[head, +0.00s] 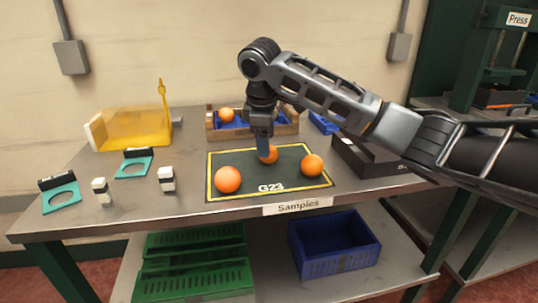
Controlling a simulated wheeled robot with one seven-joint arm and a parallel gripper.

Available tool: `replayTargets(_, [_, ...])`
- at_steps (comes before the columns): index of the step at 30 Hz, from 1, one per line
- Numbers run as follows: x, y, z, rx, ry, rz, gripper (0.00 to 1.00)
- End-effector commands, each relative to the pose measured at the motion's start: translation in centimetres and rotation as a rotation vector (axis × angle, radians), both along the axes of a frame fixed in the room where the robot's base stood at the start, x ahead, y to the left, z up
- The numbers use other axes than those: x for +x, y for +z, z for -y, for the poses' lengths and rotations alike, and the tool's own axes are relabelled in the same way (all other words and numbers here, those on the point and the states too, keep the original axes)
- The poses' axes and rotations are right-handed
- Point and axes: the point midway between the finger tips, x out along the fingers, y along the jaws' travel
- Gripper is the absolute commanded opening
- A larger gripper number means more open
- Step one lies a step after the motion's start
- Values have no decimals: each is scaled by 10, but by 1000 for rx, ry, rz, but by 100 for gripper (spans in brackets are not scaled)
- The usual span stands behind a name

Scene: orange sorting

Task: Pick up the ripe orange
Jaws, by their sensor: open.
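Three oranges lie on a dark mat (240,167) with a yellow border and the mark G23. One orange (228,180) is at the mat's front left. Another orange (312,165) is at the right. The third orange (269,156) is at the middle back, partly hidden by my gripper. My gripper (263,149) points down at this middle orange, open, with its fingers overlapping it in the picture. I cannot tell whether they touch it or stand around it. All three look similarly orange, so I cannot tell which is ripe.
A wooden crate (286,130) with a blue lining holds an orange (226,115) behind the mat. A black box (362,158) stands right of the mat. A yellow translucent container (137,128), teal holders (134,167) and small black-and-white items (166,179) are at left. Bins sit on the lower shelf.

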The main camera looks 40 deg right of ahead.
Motion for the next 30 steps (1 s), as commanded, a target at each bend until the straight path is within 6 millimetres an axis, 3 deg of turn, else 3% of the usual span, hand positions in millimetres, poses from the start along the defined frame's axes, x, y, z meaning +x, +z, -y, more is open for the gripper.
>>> replayTargets(6, [2, -29, 7, 1, -2, 0, 65])
replayTargets(16, [3, -35, 8, 1, -1, 1, 64])
replayTargets(30, [3, -34, 8, 1, 0, 2, 21])
